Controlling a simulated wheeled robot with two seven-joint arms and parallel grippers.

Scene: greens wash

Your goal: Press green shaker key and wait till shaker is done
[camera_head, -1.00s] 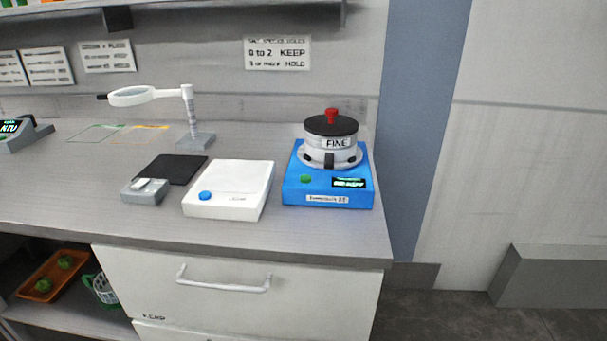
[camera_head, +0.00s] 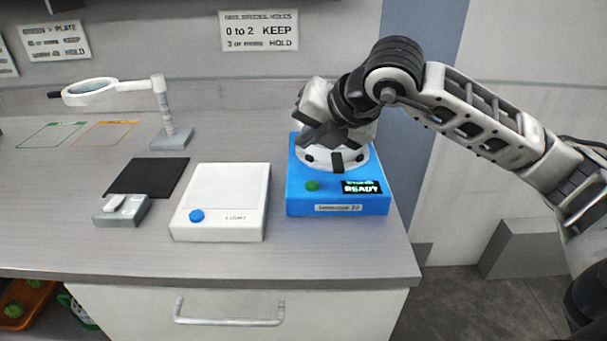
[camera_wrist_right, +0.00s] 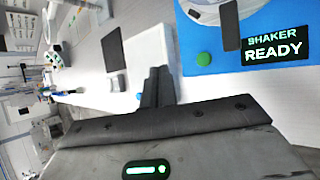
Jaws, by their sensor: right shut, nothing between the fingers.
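The blue shaker (camera_head: 300,203) stands at the right end of the bench. Its green key (camera_head: 312,186) is on the front left, beside a small display (camera_head: 361,187) that reads READY. In the right wrist view the display (camera_wrist_right: 273,47) reads SHAKER READY and the green key (camera_wrist_right: 204,59) shows uncovered. My right gripper (camera_head: 315,138) is shut and empty, above and behind the key in the head view, apart from it. In the wrist view its fingertips (camera_wrist_right: 158,75) lie left of the key. My right arm hides most of the sieve on the shaker. My left gripper is not in view.
A white light box (camera_head: 228,200) with a blue button stands left of the shaker. A grey device (camera_head: 121,210), a black mat (camera_head: 150,177) and a magnifier on a stand (camera_head: 178,137) are farther left. The bench front edge is clear.

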